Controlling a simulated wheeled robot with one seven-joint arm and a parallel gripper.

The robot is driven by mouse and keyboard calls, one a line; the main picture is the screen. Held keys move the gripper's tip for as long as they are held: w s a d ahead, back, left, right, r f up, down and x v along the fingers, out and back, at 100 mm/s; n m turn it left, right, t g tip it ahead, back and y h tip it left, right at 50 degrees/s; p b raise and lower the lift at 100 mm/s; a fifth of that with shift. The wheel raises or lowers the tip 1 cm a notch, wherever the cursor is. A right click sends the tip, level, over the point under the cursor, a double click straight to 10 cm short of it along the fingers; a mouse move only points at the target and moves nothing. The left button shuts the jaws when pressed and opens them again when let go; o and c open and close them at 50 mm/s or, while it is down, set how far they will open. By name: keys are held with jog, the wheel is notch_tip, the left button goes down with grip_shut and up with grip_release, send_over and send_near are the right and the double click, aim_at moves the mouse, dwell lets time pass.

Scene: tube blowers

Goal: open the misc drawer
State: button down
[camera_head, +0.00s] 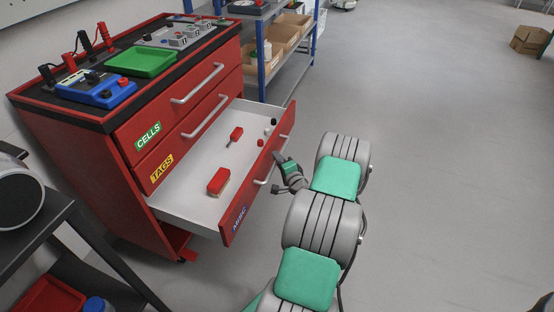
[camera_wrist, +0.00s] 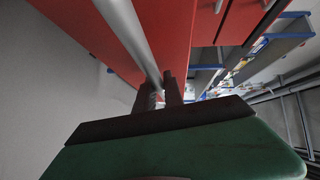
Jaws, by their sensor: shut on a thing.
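The misc drawer (camera_head: 262,180) is the lowest drawer of the red cabinet (camera_head: 95,165) in the head view. It is pulled well out, and its pale inside shows. My gripper (camera_head: 277,170) is at the bar handle on the drawer's front. In the wrist view my gripper (camera_wrist: 158,92) is shut on the silver handle (camera_wrist: 128,30), with the red drawer front (camera_wrist: 165,35) behind it. Inside the drawer lie a red block (camera_head: 218,181), a smaller red piece (camera_head: 235,135) and a few small red, white and black items.
The cells drawer (camera_head: 170,105) and tags drawer (camera_head: 185,140) above are shut. A green tray (camera_head: 140,61) and blue device (camera_head: 97,90) sit on top. A dark table (camera_head: 40,225) stands at lower left, a blue-framed shelf (camera_head: 290,70) behind.

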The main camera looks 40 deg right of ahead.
jog(key=c, duration=1.5)
grip_release()
jog(key=shift+o, duration=0.2)
jog(key=p+v, duration=0.1)
jog(key=v, duration=0.7)
